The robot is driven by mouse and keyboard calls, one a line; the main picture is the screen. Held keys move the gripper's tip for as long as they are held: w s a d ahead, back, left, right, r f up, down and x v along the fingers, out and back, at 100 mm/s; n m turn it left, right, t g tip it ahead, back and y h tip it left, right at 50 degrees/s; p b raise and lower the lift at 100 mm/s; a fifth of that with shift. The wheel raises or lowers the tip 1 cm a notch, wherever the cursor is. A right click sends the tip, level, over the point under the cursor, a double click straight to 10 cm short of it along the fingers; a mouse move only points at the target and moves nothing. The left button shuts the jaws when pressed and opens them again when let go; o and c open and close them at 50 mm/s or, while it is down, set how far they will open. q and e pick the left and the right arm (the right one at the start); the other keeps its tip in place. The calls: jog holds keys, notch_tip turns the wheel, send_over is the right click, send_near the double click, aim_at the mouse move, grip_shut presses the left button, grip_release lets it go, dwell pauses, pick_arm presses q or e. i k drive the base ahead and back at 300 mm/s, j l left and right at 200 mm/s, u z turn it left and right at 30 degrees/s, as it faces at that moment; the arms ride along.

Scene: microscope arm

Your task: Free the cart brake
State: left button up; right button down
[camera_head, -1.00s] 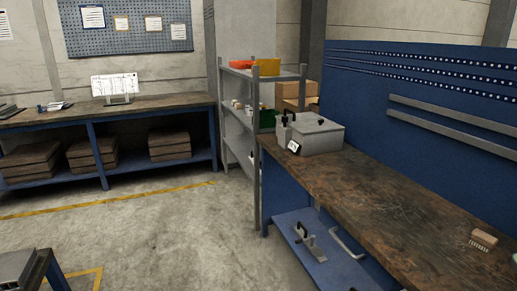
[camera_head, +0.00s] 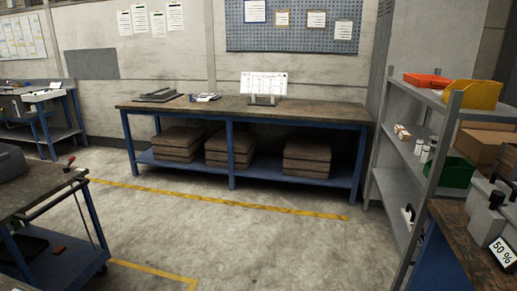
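A blue-framed cart (camera_head: 50,248) with a worn dark top stands at the left edge, partly cut off. A dark bar runs along its near side, and a small lever with a red tip (camera_head: 71,159) stands at the far corner of its top. A caster seems to show at its lower right corner. I cannot make out a brake for certain. Neither of my grippers is in view.
A long blue-legged workbench (camera_head: 300,112) stands along the back wall, with boxes below. A grey shelf (camera_head: 412,160) and a bench with a grey case (camera_head: 487,218) stand at the right. Another blue table (camera_head: 65,132) is far left. The middle floor (camera_head: 240,245) is clear.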

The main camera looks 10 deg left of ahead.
aim_at(66, 170)
jog(key=i+u, duration=0.15)
jog(key=i, duration=0.35)
jog(key=i+u, duration=0.15)
jog(key=i, duration=0.35)
jog(key=i+l+u, duration=0.15)
jog(key=i, duration=0.35)
jog(key=i+l+u, duration=0.15)
jog(key=i, duration=0.35)
jog(key=i+j+u, duration=0.25)
jog(key=u, duration=0.2)
jog(key=i+u, duration=0.9)
jog(key=i+l+u, duration=0.1)
jog(key=i+u, duration=0.2)
jog(key=u, duration=0.15)
jog(key=i+l+u, duration=0.65)
jog(key=i+u, duration=0.15)
jog(key=i+l+u, duration=0.35)
